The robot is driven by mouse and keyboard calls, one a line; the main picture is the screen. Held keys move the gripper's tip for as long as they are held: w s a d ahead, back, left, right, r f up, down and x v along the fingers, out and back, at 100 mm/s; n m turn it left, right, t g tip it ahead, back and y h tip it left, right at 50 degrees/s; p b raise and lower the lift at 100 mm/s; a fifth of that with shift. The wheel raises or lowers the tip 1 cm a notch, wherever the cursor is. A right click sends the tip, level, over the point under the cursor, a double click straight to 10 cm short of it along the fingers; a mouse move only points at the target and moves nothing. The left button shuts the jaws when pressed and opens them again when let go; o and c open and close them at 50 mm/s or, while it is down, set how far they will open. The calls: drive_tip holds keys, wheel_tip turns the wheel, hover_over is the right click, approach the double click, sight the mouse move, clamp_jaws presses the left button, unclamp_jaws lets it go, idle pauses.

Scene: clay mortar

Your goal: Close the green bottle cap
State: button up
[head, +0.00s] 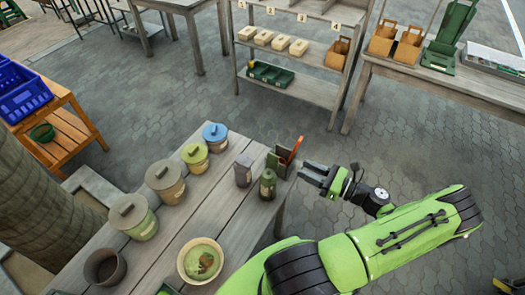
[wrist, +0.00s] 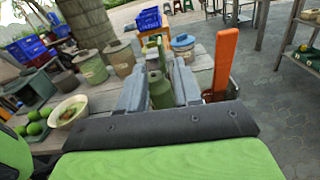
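The green bottle (head: 267,186) stands upright near the right edge of the wooden table, with its dark green top facing up. In the wrist view the green bottle (wrist: 161,92) appears between my two fingers, seen from the side. Whether its cap is fully closed is too small to tell. My gripper (head: 306,173) is open and empty, just right of the bottle and apart from it in the head view. Its fingers (wrist: 160,88) point toward the bottle in the wrist view.
A grey bottle (head: 243,171) stands just left of the green one. A holder with an orange-handled tool (head: 295,149) is close behind it. Several lidded pots (head: 165,181) line the table's left side. A bowl of green food (head: 201,250) is at the front.

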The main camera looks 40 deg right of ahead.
sight(273, 161)
drive_tip(key=p+x, duration=0.1)
drive_tip(key=x, duration=1.3)
drive_tip(key=shift+a, duration=0.15)
drive_tip(key=shift+c, duration=0.2)
clamp_jaws()
